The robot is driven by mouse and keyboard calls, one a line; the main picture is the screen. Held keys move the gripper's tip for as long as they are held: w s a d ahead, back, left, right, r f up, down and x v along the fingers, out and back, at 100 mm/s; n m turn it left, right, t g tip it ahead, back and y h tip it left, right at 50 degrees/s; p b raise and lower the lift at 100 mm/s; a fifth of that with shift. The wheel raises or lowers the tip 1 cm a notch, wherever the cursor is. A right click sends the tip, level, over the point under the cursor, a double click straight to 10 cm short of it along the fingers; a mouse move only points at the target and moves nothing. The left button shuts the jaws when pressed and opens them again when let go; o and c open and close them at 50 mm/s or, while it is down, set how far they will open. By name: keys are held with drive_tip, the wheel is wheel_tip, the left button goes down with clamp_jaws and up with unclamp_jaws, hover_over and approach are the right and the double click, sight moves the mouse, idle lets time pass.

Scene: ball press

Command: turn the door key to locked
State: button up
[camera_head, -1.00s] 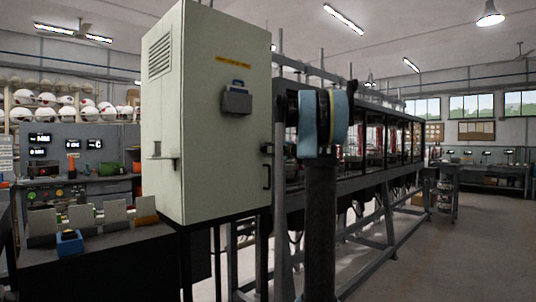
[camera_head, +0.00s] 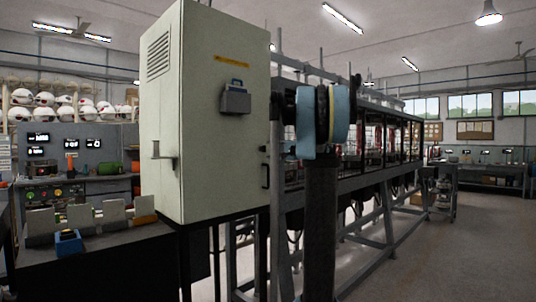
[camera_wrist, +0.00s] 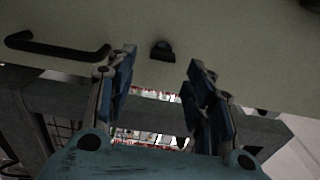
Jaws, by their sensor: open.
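The pale green cabinet (camera_head: 215,120) stands at centre left in the head view, its door facing right of the camera. A small dark key or lock piece (camera_head: 262,148) shows near the door's right edge, above the dark door handle (camera_head: 265,175). In the wrist view the dark key piece (camera_wrist: 162,51) sits on the pale door (camera_wrist: 230,40), with the handle (camera_wrist: 58,47) to its left. My gripper (camera_wrist: 162,62) is open, its blue-padded fingers on either side of the key piece in the picture. I cannot tell the gap to it. The key's angle is unclear.
A dark grey box with a blue part (camera_head: 235,99) hangs on the door under a yellow label. A metal frame machine (camera_head: 385,160) runs back behind my arm. A black bench (camera_head: 110,255) stands left. Floor at the right (camera_head: 470,240) is clear.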

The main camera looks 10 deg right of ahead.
drive_tip(key=v, duration=0.7)
drive_tip(key=shift+f, duration=0.1)
